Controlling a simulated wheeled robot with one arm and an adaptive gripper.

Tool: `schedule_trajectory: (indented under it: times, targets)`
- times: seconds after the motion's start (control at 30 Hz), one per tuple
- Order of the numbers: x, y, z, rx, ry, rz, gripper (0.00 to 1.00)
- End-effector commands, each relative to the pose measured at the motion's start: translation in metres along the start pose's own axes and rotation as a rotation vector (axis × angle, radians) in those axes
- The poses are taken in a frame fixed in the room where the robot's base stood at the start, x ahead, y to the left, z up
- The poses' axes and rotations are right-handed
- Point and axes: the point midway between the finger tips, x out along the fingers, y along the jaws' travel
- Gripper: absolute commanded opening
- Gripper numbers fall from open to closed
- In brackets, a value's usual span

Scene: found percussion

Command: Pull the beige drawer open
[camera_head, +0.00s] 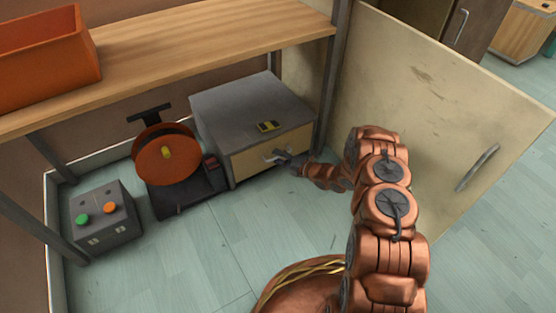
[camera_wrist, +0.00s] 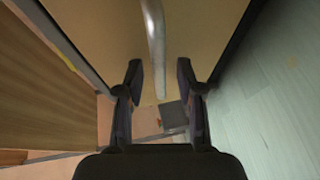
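The beige drawer (camera_head: 245,164) is the front of a low grey cabinet under the wooden shelf, and it looks flush with the cabinet. Its metal handle (camera_head: 270,154) is partly hidden by my gripper (camera_head: 281,157), which reaches it from the right. In the wrist view the drawer front (camera_wrist: 105,28) fills the top, and the silver handle (camera_wrist: 154,35) runs down between the two fingers of my gripper (camera_wrist: 159,66). The fingers stand apart with a gap on each side of the handle. I cannot tell whether either finger touches it.
A wooden shelf (camera_head: 200,35) hangs above. An open beige door (camera_head: 440,110) stands at right. Floor in front is clear.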

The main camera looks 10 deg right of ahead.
Motion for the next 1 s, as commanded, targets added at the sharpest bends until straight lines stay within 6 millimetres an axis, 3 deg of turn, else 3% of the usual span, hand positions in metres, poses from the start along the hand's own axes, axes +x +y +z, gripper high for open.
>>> schedule_trajectory:
  times: [0.37, 0.73, 1.0]
  targets:
    - [0.0064, 0.0002, -0.0004, 0.001, 0.0, -0.001, 0.37]
    - [0.0062, 0.0002, -0.0003, 0.001, 0.0, -0.001, 0.0]
    - [0.0062, 0.0003, -0.0003, 0.001, 0.0, -0.001, 0.0]
